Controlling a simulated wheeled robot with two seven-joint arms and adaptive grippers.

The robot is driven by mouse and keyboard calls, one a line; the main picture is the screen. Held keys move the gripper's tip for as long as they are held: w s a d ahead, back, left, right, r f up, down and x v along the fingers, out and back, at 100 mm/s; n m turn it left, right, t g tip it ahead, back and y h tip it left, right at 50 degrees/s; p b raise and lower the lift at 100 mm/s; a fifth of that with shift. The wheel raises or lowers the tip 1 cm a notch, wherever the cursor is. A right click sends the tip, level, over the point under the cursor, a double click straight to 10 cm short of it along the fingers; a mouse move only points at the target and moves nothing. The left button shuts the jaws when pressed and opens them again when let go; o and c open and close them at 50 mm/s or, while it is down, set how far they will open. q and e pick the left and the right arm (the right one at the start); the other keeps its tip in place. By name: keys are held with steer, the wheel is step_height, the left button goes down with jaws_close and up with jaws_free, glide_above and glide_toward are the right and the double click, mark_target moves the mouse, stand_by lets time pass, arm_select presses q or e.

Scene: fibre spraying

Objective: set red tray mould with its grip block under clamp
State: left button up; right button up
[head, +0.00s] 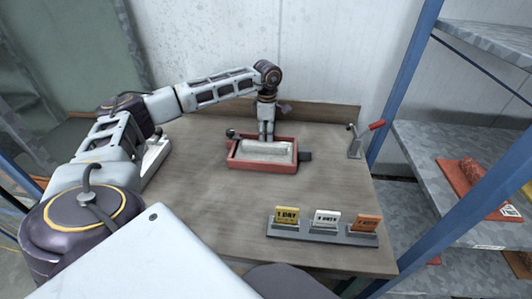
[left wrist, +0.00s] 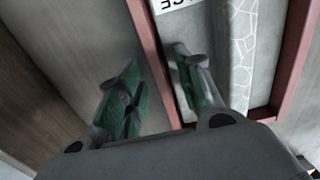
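The red tray mould (head: 262,169) lies on the wooden table, with a pale grey filling inside. My left gripper (head: 267,139) points down at the tray's far side. In the left wrist view its green-padded fingers (left wrist: 157,92) are apart, one on each side of the red tray wall (left wrist: 149,45). I cannot tell whether they touch it. A clamp-like grey fixture (head: 355,142) with a red handle stands at the table's right back edge. My right gripper is out of view.
A grey stand (head: 322,234) with yellow, white and orange cards sits at the front right. A white object (head: 156,155) is partly hidden behind my left arm. A blue-framed shelf (head: 405,90) stands right of the table. The table between tray and cards is clear.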

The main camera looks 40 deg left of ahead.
arm_select(q)
steer(key=shift+c, duration=0.4)
jaws_close()
steer(key=shift+w+r, duration=0.1)
steer(key=shift+r, duration=0.15)
step_height(320, 180, up, 8)
steer(key=shift+f, duration=0.1)
steer(key=shift+r, duration=0.95)
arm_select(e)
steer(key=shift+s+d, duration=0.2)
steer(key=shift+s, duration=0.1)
arm_select(q)
steer(key=shift+p, duration=0.3)
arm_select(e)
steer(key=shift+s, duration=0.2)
